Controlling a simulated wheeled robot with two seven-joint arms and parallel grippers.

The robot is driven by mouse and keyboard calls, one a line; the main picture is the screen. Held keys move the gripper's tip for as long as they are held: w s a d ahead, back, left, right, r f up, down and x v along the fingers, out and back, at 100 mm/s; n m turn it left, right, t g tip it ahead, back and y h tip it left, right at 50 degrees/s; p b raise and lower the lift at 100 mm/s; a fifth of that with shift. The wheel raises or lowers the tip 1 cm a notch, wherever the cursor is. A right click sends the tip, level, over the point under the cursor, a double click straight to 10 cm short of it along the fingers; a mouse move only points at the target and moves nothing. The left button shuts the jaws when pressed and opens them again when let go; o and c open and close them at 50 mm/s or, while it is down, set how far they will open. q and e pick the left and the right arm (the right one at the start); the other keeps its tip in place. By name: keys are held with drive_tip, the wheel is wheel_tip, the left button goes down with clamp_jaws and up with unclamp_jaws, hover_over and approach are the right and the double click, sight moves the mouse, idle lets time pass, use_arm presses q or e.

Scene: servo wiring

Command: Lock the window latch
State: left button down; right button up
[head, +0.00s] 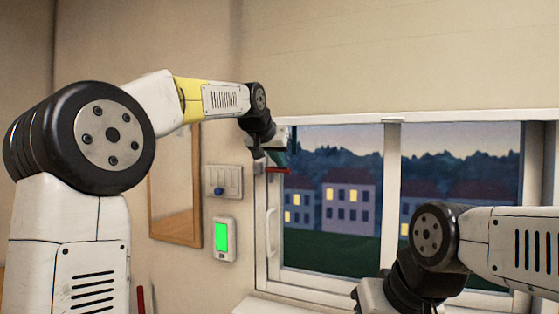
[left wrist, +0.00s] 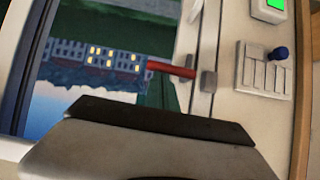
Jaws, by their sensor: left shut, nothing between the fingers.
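The window (head: 393,200) has a white frame and two panes. A red latch handle (head: 278,170) lies about level at the left side of the frame, its red part reaching over the glass. In the left wrist view the red latch handle (left wrist: 172,68) shows beside a small grey block (left wrist: 208,81) on the frame. My left gripper (head: 281,156) is shut and empty, just above the latch in the head view; whether it touches cannot be told. Its dark-edged body fills the bottom of the wrist view. My right arm is at the lower right; its fingers are out of view.
A switch panel with a blue knob (head: 219,190) and a device with a green screen (head: 222,234) are on the wall left of the window. A wooden-framed board (head: 174,242) hangs further left. A white handle (head: 272,230) is on the frame below the latch.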

use_arm(q)
drive_tip(key=shift+s+d+f+m+t+y, duration=0.15)
drive_tip(key=shift+d+f+m+t+y, duration=0.15)
drive_tip(key=shift+f+m+y, duration=0.1)
wheel_tip(320, 180, down, 8)
drive_tip(key=w+a+m+t+y, duration=0.1)
drive_tip(key=a+m+t+y, duration=0.1)
drive_tip(key=m+t+y, duration=0.2)
drive_tip(key=shift+a+r+m+t+y, duration=0.15)
drive_tip(key=shift+m+t+y, duration=0.15)
drive_tip(key=shift+m+y, duration=1.05)
drive_tip(key=shift+a+m+h, duration=0.1)
drive_tip(key=shift+m+h, duration=0.15)
idle(0.3)
